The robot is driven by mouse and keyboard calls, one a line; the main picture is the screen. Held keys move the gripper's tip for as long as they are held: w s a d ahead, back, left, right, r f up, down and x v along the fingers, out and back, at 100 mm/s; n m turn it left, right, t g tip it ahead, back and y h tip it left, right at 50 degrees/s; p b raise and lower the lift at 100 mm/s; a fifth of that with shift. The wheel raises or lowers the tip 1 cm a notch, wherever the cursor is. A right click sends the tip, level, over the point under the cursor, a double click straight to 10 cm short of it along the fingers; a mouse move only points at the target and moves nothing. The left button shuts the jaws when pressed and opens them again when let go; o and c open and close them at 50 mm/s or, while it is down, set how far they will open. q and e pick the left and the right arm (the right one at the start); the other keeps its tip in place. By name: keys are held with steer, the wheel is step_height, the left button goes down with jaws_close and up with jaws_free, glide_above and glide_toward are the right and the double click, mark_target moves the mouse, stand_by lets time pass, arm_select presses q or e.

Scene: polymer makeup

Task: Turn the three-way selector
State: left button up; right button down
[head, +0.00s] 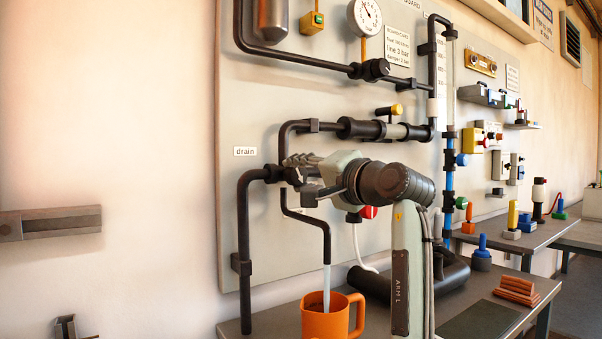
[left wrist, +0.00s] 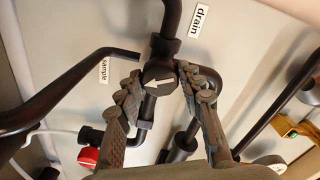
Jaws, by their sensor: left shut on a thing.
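The three-way selector shows in the left wrist view as a round dark knob (left wrist: 158,74) with a white mark on its face, where several black pipes meet. My left gripper (head: 292,172) reaches it from the right in the head view and largely hides it. In the left wrist view the two fingers (left wrist: 161,84) are closed around the knob, one on each side. A "drain" label (head: 245,151) is left of the selector, and a "sample" label (left wrist: 104,70) shows in the wrist view. A pale stream (head: 327,281) runs from the spout into an orange mug (head: 325,318). My right gripper is out of view.
The pipes are mounted on a grey board (head: 222,90) with a pressure gauge (head: 365,17). A red knob (head: 369,212) sits just behind my left arm. The bench below carries the mug, a thick black tube (head: 452,277) and stacked orange-brown pieces (head: 516,291).

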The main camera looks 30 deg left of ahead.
arm_select(q)
steer(key=shift+m, duration=0.5)
steer(key=o, duration=1.2)
steer(key=shift+c, duration=0.2)
steer(key=v, duration=1.2)
